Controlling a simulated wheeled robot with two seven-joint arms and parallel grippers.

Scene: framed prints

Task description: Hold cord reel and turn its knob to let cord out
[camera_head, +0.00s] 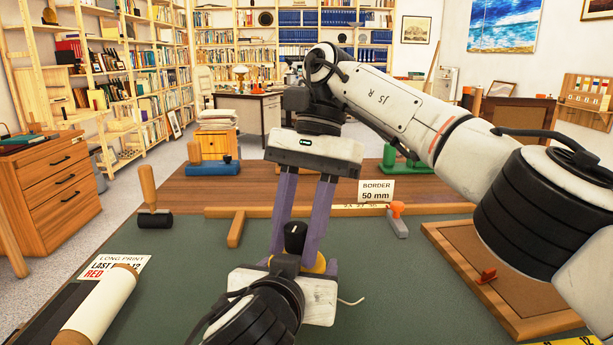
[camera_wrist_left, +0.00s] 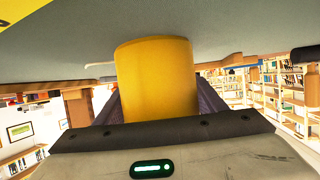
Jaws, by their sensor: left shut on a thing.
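The yellow cord reel (camera_head: 319,264) is mostly hidden behind my grippers in the head view. In the left wrist view its yellow side (camera_wrist_left: 156,78) fills the middle, between the purple fingers of my left gripper (camera_wrist_left: 156,105), which is shut on it. A black knob (camera_head: 294,238) shows above the reel. My right gripper (camera_head: 295,258) reaches down from above, its purple fingers apart on either side of the knob. Whether they touch the knob, I cannot tell. A short pale cord end (camera_head: 352,301) sticks out to the right.
A rolled print (camera_head: 98,308) lies at left beside a lettered sheet (camera_head: 122,268). A black roller with a wooden handle (camera_head: 151,200) stands behind. A wooden-framed board (camera_head: 455,250) is at right. A small orange-topped tool (camera_head: 397,215) and a "BORDER 50 mm" card (camera_head: 376,190) are near the back edge.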

